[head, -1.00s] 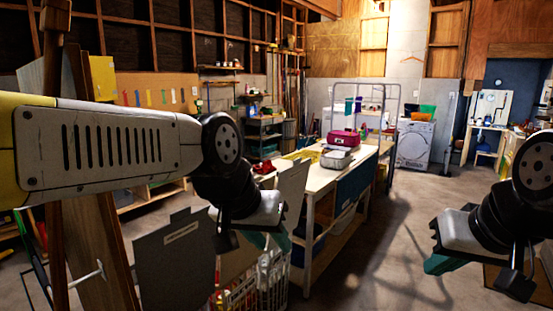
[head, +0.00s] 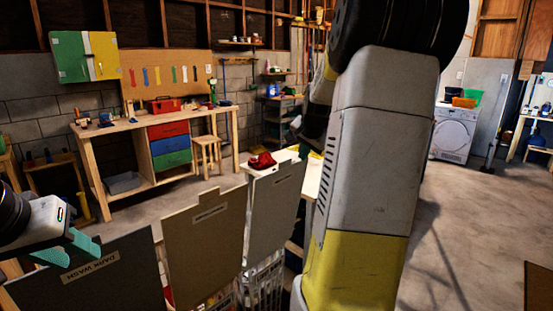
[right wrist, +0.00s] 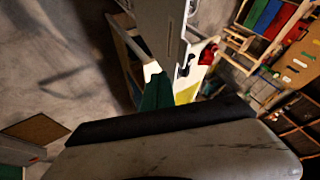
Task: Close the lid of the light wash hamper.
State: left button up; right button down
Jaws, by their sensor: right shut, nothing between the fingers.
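I cannot read the labels on the middle and right lids, so I cannot tell which is the light wash lid. My left gripper (head: 68,248) is at the left edge, by the top of the dark wash lid; its finger gap is unclear. My right gripper (right wrist: 155,92) is shut and empty, its teal fingers close to a grey upright panel (right wrist: 160,35) in the right wrist view. My right arm hides part of the head view.
A workbench (head: 150,122) with a red toolbox (head: 163,105) and coloured drawers stands behind the lids. A red object (head: 262,161) sits on a table behind the right lid. A washer (head: 453,133) stands at the back right. The floor at right is open.

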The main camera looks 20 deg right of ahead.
jog(key=shift+w+f, duration=1)
jog(key=shift+w, duration=0.55)
jog(key=shift+w+f, duration=1)
jog(key=shift+w, duration=0.5)
jog(key=shift+w+f, duration=1)
jog(key=shift+w, duration=0.55)
jog(key=shift+a, duration=0.1)
